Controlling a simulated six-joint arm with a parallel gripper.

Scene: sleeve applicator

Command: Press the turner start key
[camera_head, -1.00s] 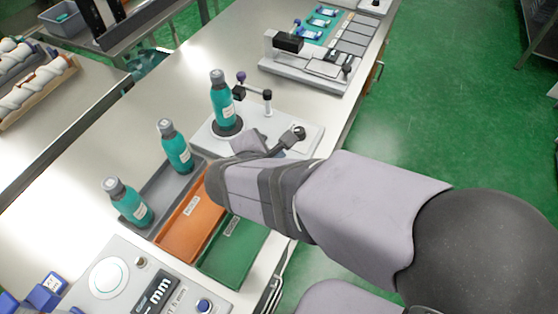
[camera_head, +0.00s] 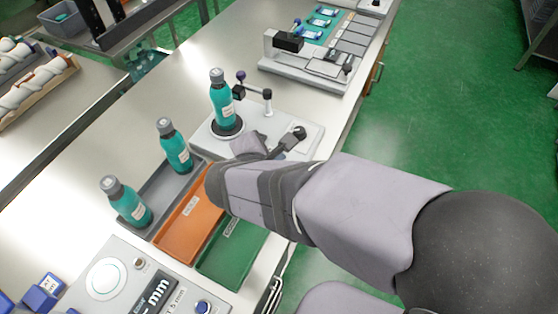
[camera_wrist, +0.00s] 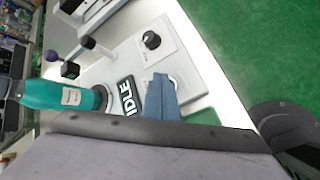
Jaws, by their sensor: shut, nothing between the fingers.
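The turner is a white plate (camera_head: 312,140) carrying a teal bottle (camera_head: 221,96) upright on a dark round platform (camera_head: 228,129). The wrist view shows the bottle (camera_wrist: 62,96), a dark display reading IDLE (camera_wrist: 128,97) and a black knob (camera_wrist: 151,40). My gripper (camera_wrist: 160,80) is shut and empty, its blue-grey fingers over the plate beside the display. A pale round part (camera_wrist: 176,84) shows partly behind the fingers. I cannot tell whether it is the start key or whether the fingertips touch it. In the head view my wrist hides the fingertips.
Two teal bottles stand in a grey tray (camera_head: 160,192) at the left. An orange tray (camera_head: 188,228) and a green tray (camera_head: 230,250) lie below my arm. A post with a clamp (camera_head: 267,100) stands behind the platform. Another fixture (camera_head: 310,70) is farther back.

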